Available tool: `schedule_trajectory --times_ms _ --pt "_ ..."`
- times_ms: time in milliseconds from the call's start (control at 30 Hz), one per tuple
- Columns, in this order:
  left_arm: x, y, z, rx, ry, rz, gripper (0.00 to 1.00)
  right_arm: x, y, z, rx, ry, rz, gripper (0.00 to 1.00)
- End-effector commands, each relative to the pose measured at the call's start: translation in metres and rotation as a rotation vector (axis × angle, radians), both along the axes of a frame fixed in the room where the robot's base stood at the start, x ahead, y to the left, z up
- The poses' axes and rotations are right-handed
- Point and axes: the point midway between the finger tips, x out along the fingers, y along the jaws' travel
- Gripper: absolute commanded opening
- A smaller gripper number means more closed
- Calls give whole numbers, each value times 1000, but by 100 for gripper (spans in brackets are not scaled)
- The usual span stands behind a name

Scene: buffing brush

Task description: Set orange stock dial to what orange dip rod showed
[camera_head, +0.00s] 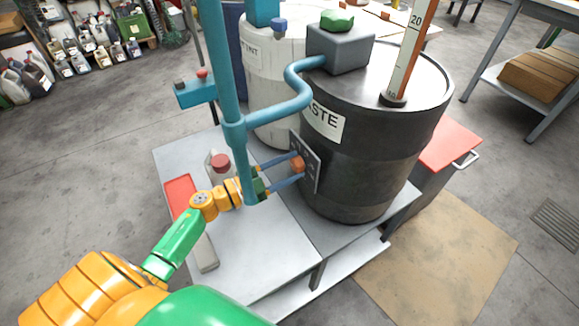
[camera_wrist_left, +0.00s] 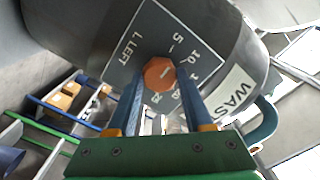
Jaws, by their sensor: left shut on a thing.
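The orange dial (camera_head: 297,164) sits on a dark plate (camera_head: 308,160) on the side of the black drum labelled with a partly hidden "WASTE" (camera_head: 365,150). In the left wrist view the dial (camera_wrist_left: 159,74) has a short white mark, and the plate (camera_wrist_left: 140,45) reads "L.LEFT" with 5, 10 and further numbers partly hidden by the fingers. My left gripper (camera_head: 293,171) is shut on the dial, one blue finger on each side. A dip rod (camera_head: 407,50) with a white and orange-brown face stands upright on the drum top; 20 and 10 show. My right gripper is out of view.
A teal pipe (camera_head: 233,90) stands upright close to my left wrist and bends to a grey box (camera_head: 340,48) on the drum. A white drum (camera_head: 270,100) stands behind. A red tray (camera_head: 178,193) and a red-capped bottle (camera_head: 220,164) rest on the grey platform (camera_head: 270,250).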

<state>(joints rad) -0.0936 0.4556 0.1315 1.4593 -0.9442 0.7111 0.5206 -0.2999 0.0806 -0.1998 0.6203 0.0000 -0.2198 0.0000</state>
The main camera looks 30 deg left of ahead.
Motion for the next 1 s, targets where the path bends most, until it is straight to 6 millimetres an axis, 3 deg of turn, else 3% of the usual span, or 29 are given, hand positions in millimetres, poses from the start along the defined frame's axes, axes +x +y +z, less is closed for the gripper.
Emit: schedule_trajectory --times_ms 600,1000 --pt "0 0 -2 389 -226 1 0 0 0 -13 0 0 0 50" --pt "0 0 -1 494 -288 1 0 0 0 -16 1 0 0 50"
